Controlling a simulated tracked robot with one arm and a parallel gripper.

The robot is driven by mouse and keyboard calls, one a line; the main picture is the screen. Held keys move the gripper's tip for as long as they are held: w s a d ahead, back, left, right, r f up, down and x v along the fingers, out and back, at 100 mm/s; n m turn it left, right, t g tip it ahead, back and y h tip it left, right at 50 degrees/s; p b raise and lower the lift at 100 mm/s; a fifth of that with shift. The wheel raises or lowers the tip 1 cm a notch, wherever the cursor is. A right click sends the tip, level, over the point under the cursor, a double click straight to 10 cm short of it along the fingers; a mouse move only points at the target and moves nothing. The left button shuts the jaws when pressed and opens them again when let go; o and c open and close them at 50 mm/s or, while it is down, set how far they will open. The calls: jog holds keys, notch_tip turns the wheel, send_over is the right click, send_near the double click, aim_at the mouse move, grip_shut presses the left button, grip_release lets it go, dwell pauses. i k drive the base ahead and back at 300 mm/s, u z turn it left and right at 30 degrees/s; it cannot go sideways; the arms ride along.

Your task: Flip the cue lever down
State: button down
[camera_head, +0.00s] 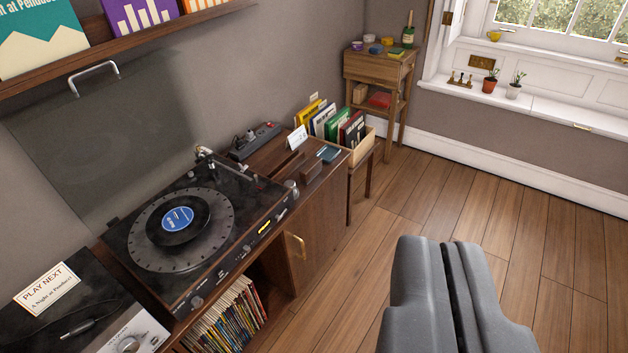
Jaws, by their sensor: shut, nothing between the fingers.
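The turntable (235,235) sits on the wooden cabinet at the left, its clear lid (110,140) raised. A black record with a blue label (177,219) lies on the platter. The tonearm (207,156) is at the platter's back right corner. The cue lever is too small to make out, so I cannot tell if it is up or down. My gripper (440,250) is at the bottom right, over the wooden floor, clear of the turntable to its right. Its grey fingers are together with nothing between them.
A shelf of sleeves (150,27) hangs above the lid. A power strip (255,141), a white card (297,138) and a record crate (361,148) stand beyond the turntable. A "PLAY NEXT" sign (47,287) is at lower left. Floor (480,230) around my gripper is clear.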

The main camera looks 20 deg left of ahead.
aim_at(277, 217)
jog(key=u, duration=0.35)
jog(key=i, duration=1)
jog(key=u, duration=0.65)
